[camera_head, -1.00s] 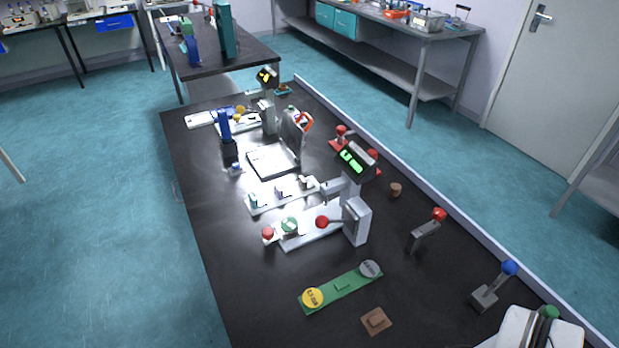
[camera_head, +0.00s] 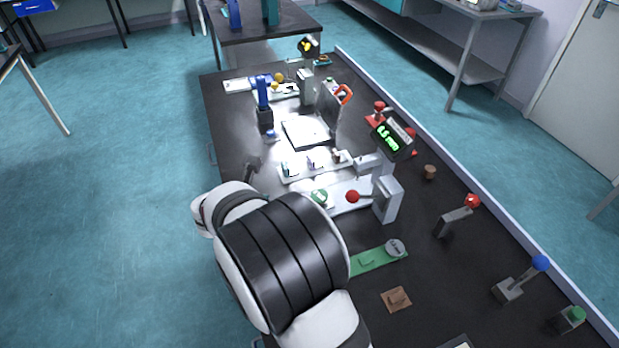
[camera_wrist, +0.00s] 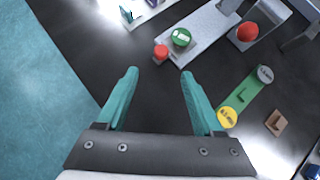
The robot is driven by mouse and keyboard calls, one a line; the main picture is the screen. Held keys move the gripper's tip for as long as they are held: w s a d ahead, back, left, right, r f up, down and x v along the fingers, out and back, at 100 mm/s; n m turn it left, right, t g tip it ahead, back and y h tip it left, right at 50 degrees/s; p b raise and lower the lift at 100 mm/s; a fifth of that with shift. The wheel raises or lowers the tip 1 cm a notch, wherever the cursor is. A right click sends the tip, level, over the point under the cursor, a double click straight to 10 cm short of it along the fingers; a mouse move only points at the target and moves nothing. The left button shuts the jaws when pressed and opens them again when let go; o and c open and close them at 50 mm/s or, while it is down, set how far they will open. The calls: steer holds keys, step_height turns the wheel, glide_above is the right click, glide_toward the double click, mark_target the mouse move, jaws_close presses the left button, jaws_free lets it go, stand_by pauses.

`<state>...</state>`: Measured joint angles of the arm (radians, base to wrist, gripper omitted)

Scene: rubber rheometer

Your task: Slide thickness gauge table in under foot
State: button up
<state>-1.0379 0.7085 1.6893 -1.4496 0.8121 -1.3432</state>
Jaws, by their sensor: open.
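On the base in the wrist view are a green round table (camera_wrist: 181,37) and, at the near end, a red knob (camera_wrist: 161,52). The green table also shows in the head view (camera_head: 319,197), where my arm hides the red knob. I cannot make out the foot clearly. My gripper (camera_wrist: 158,78) has teal fingers, open and empty, in front of the red knob and apart from it.
A green plate with weight-like discs (camera_wrist: 240,98) lies right of my gripper, with a brown block (camera_wrist: 276,122) beyond. Coloured-knob levers (camera_head: 457,217) line the right side.

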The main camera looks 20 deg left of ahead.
steer(key=x, duration=1.2)
steer(key=shift+w+d+f, duration=0.1)
steer(key=shift+w+f, duration=0.15)
steer(key=shift+f, duration=0.05)
jaws_close()
steer(key=shift+d, duration=0.1)
stand_by(0.5)
